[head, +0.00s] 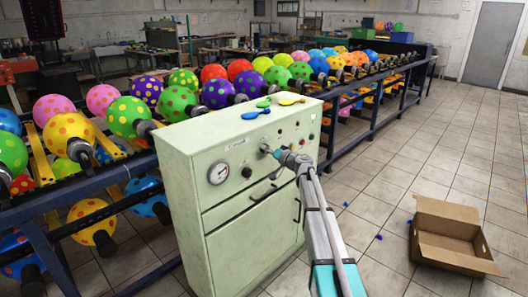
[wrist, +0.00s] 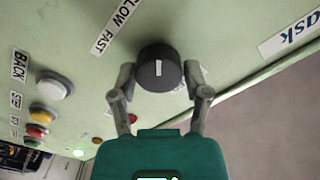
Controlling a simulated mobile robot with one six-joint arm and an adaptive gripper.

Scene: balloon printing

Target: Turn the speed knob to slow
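The speed knob (wrist: 160,68) is a dark round knob with a short white mark on its face, on the pale green panel in the wrist view. A label (wrist: 115,28) reading "LOW FAST", its start cut off, is above and left of it. My gripper (wrist: 159,80) has one finger on each side of the knob, with narrow gaps; firm contact cannot be seen. In the head view, my gripper (head: 274,153) is at the front of the green cabinet (head: 255,235), with the knob mostly hidden there.
A white button (wrist: 54,88), yellow button (wrist: 42,115) and red button (wrist: 132,118) are nearby on the panel. Blue and green deflated balloons (head: 290,99) lie on the cabinet top. A cardboard box (head: 450,260) is on the floor at right. Racks of dotted balloons stand behind.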

